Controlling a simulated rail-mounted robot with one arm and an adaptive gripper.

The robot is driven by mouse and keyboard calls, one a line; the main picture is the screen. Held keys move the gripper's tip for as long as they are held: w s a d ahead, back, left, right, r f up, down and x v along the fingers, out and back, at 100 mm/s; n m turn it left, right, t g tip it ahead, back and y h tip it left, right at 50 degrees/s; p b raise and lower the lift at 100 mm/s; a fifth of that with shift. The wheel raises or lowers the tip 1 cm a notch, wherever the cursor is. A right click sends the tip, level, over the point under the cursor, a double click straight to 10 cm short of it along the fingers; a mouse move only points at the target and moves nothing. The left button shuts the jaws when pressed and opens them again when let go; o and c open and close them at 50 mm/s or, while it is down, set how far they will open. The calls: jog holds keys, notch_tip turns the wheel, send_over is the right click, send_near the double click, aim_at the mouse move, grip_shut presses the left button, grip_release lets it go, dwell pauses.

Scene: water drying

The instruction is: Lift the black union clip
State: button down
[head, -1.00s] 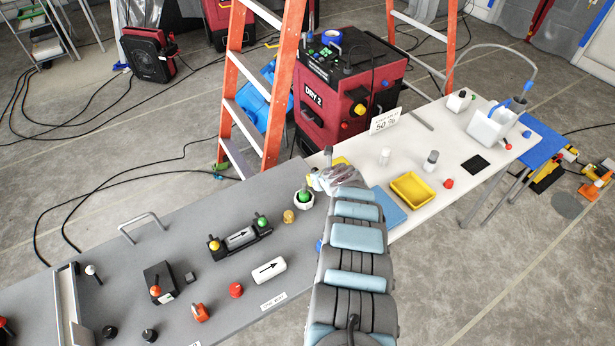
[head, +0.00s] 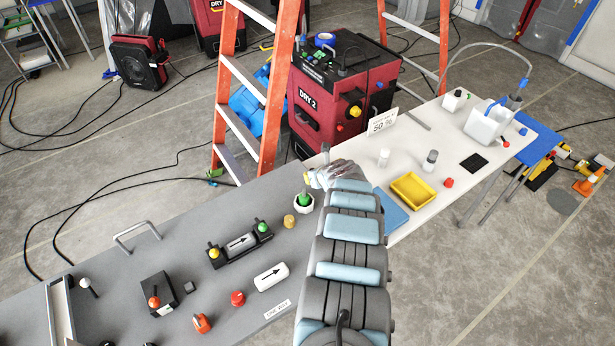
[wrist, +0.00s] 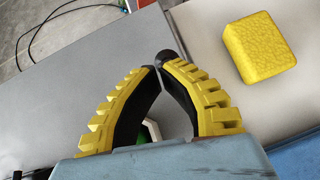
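My gripper (wrist: 159,62) hangs at the seam between the grey table (wrist: 75,75) and the white table. Its two yellow-toothed fingers lean together and their tips nearly meet. A small dark rounded shape shows at the tips; I cannot tell whether it is a separate piece. In the head view, my gripper (head: 316,180) is beside a white fitting with a green top (head: 304,199). That fitting shows partly behind the fingers in the wrist view. I cannot clearly pick out the black union clip. A black piece (head: 150,343) is cut off at the bottom edge of the head view.
A yellow sponge (wrist: 258,47) lies right of my fingers. A yellow tray (head: 412,188), white bottles and a sign (head: 382,122) stand on the white table. A black holder (head: 240,244), a white arrow cylinder (head: 271,276) and coloured caps are on the grey table. An orange ladder (head: 272,85) stands behind.

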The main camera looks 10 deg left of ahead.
jog(key=shift+w+a, duration=0.1)
dwell(0.8)
jog(key=shift+r, duration=0.1)
dwell(0.7)
jog(key=shift+r+p, duration=0.35)
jog(key=shift+r, duration=0.4)
jog(key=shift+r+p, duration=0.1)
jog(key=shift+p, duration=0.35)
jog(key=shift+s+r+p, duration=0.1)
jog(key=shift+s+p, duration=0.1)
jog(key=shift+p, duration=0.2)
jog(key=p+v, duration=1.2)
jog(key=p, duration=0.3)
jog(key=shift+s+d+p, duration=0.25)
jog(key=shift+s+p, duration=0.05)
jog(key=shift+s, duration=0.1)
dwell(0.5)
